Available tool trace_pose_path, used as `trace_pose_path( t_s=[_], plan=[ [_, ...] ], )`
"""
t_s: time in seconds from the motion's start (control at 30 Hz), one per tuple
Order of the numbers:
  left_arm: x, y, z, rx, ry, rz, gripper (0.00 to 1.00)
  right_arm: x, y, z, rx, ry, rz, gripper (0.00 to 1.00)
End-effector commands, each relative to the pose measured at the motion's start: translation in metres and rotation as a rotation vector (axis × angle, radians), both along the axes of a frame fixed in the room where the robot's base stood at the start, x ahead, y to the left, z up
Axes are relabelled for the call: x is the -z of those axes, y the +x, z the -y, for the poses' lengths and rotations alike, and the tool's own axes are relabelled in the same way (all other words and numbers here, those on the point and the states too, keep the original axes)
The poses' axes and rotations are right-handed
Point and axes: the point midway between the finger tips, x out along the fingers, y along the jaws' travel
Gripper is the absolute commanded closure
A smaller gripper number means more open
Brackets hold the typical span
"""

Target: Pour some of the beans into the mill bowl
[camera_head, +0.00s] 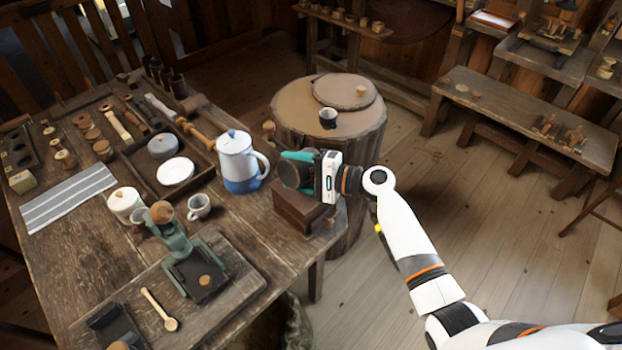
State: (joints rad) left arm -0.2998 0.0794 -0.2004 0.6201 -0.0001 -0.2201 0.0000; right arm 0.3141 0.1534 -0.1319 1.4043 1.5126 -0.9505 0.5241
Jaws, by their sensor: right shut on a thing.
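My right gripper (308,172) has teal fingers and is shut on a dark brown round container (290,176). It holds the container over a dark wooden box mill (303,209) at the table's right edge. The container hides the mill's top, so I cannot see the bowl or whether the two touch. I cannot make out any beans, nor how far the container is tilted. A wooden knob (268,127), perhaps the mill's crank, shows behind the container. My left gripper is not in view.
A blue and white enamel pot (238,160) stands close left of the mill. A round stump table (290,108) with a dark cup (328,118) stands behind.

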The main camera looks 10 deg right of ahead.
Motion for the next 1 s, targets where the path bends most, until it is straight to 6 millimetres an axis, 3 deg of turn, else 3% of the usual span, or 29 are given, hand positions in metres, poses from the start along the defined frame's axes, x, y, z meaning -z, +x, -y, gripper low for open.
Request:
trace_pose_path(
  t_s=[1.0],
  plan=[
    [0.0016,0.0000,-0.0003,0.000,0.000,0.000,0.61,-0.0038,0.0019,0.0023,0.000,0.052,-0.033,0.60]
  ],
)
